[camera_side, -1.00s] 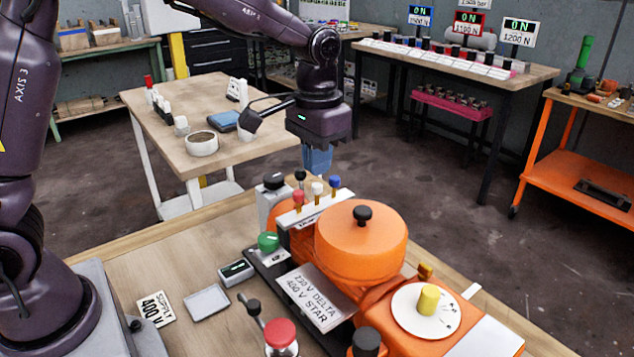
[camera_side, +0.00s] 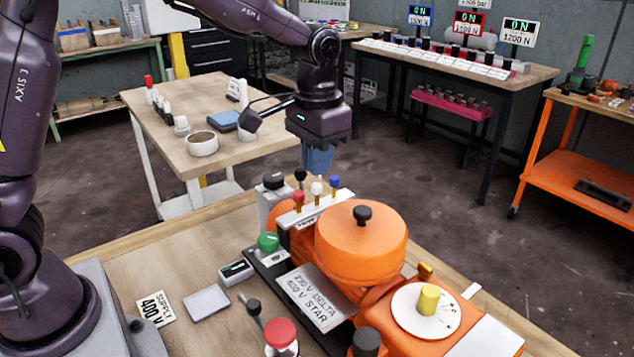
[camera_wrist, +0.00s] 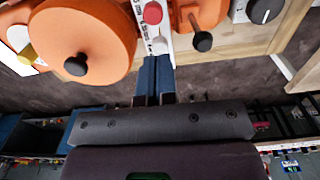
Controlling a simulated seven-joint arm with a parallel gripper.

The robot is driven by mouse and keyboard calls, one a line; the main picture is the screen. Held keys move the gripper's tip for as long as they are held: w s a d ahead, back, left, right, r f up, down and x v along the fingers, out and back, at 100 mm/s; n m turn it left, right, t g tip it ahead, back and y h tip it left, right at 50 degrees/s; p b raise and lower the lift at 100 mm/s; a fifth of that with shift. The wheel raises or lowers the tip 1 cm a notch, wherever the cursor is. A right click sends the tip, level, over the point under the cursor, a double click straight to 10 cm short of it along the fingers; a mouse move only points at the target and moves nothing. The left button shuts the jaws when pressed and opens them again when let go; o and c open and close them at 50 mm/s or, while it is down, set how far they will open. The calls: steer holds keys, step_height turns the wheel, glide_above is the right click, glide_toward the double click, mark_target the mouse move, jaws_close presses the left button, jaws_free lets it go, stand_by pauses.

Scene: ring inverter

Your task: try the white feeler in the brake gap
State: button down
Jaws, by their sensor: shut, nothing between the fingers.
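The white feeler is a white-knobbed pin (camera_side: 317,188) standing in a white rack (camera_side: 322,207) between a red-knobbed pin (camera_side: 299,197) and a blue-knobbed pin (camera_side: 335,182). Its white knob (camera_wrist: 159,45) also shows in the wrist view, beside the red knob (camera_wrist: 152,13). My gripper (camera_side: 318,170) is shut and empty, above and behind the blue end of the rack. In the wrist view its blue fingers (camera_wrist: 155,72) are together near the rack's end, and the blue knob is not visible there. The rack stands against the orange motor (camera_side: 345,262). I cannot make out the brake gap.
A round orange cover (camera_side: 362,232) with a black knob stands right of the rack. A black-knobbed lever (camera_side: 300,176) and a grey box with a black dial (camera_side: 274,181) stand close behind and left of it.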

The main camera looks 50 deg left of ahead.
mark_target(317, 185)
steer(key=shift+f, duration=2.35)
stand_by(4.9)
steer(key=shift+r, duration=0.1)
steer(key=shift+r, duration=3.5)
